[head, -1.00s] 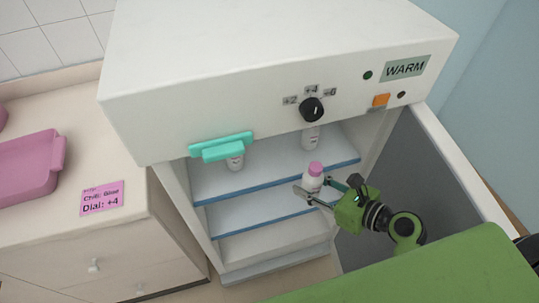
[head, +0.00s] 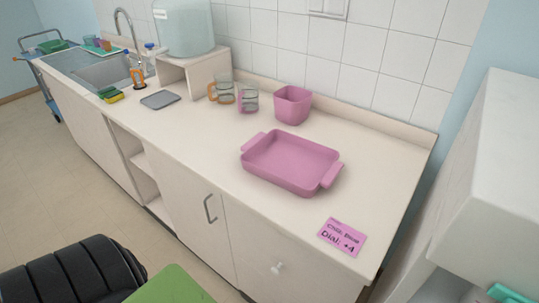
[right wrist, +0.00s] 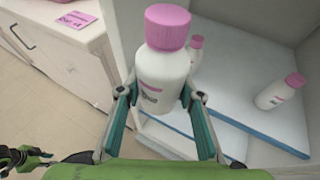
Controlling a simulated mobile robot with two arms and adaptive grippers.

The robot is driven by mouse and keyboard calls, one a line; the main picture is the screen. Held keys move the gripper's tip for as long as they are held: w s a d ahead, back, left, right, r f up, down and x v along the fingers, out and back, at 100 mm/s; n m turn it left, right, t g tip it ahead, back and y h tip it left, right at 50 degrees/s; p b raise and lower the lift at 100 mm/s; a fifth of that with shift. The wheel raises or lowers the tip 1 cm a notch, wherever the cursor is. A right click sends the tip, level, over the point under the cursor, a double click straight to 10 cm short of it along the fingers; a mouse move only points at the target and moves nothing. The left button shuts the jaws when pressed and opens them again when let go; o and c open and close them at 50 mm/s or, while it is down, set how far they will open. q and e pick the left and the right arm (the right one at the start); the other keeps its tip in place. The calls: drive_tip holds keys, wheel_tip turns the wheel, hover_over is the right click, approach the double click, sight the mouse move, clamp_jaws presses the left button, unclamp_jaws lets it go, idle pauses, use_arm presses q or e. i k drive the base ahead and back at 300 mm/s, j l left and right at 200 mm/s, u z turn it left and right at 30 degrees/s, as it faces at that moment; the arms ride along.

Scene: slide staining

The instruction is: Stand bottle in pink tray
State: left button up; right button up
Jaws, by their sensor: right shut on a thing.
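The pink tray (head: 290,160) is a shallow rectangular dish with two end handles. It lies empty on the counter in the head view. In the right wrist view, my right gripper (right wrist: 160,95) is shut on a white bottle (right wrist: 162,72) with a pink cap and a label. The bottle looks roughly upright between the fingers, in front of the cabinet's shelves.
Two other pink-capped bottles (right wrist: 275,92) (right wrist: 196,45) stand on the cabinet shelf (right wrist: 235,85). A pink square tub (head: 292,104) and two beakers (head: 248,98) stand behind the tray. A pink note (head: 342,237) lies near the counter's right end. Counter around the tray's front is clear.

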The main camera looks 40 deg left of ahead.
sight(285, 170)
drive_tip(key=j, duration=1.55)
drive_tip(key=k+j, duration=0.15)
drive_tip(key=j, duration=1.35)
